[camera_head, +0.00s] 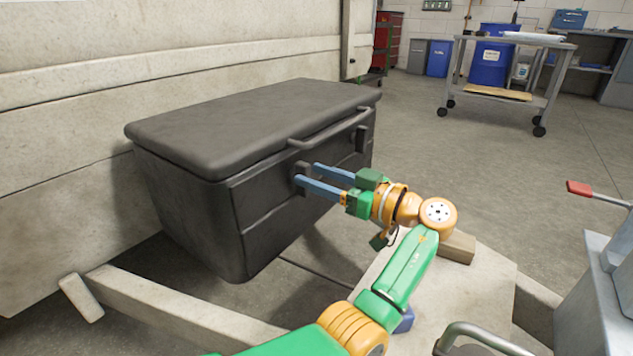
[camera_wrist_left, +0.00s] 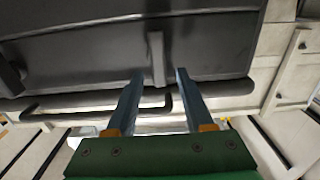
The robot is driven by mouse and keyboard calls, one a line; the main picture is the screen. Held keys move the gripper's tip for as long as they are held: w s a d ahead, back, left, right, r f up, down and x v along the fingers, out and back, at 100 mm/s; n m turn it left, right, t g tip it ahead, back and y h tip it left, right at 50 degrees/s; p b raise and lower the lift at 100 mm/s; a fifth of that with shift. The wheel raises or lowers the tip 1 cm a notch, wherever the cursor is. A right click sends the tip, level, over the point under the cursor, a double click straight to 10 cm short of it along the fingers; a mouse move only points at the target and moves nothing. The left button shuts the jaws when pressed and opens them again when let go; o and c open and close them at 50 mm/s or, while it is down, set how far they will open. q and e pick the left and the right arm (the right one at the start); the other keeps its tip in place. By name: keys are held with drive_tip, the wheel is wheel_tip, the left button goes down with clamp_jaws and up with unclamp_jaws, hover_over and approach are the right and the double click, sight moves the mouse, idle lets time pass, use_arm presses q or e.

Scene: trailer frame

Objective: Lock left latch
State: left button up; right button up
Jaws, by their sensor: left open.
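A dark grey box (camera_head: 190,210) with a closed-looking lid (camera_head: 250,120) stands against the pale wall. The left latch (camera_head: 303,168) is a small dark piece on its front, partly hidden by my fingers. In the left wrist view the latch (camera_wrist_left: 157,58) is a narrow upright bar between my fingertips. My left gripper (camera_head: 307,173) is open, with its two blue fingers pointing at the box front, one on each side of the latch. In the wrist view a gap shows on both sides; contact cannot be told. The right latch (camera_head: 361,138) is farther along the front. My right gripper is not in view.
A dark bar handle (camera_head: 332,129) runs along the lid's front edge, close to the left gripper. A pale frame beam (camera_head: 180,308) lies low at the left. A grey cart (camera_head: 505,95) stands at the back right. The floor between is open.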

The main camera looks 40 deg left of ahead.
use_arm(q)
drive_tip(key=shift+s+a, duration=0.1)
drive_tip(key=shift+a, duration=0.75)
clamp_jaws()
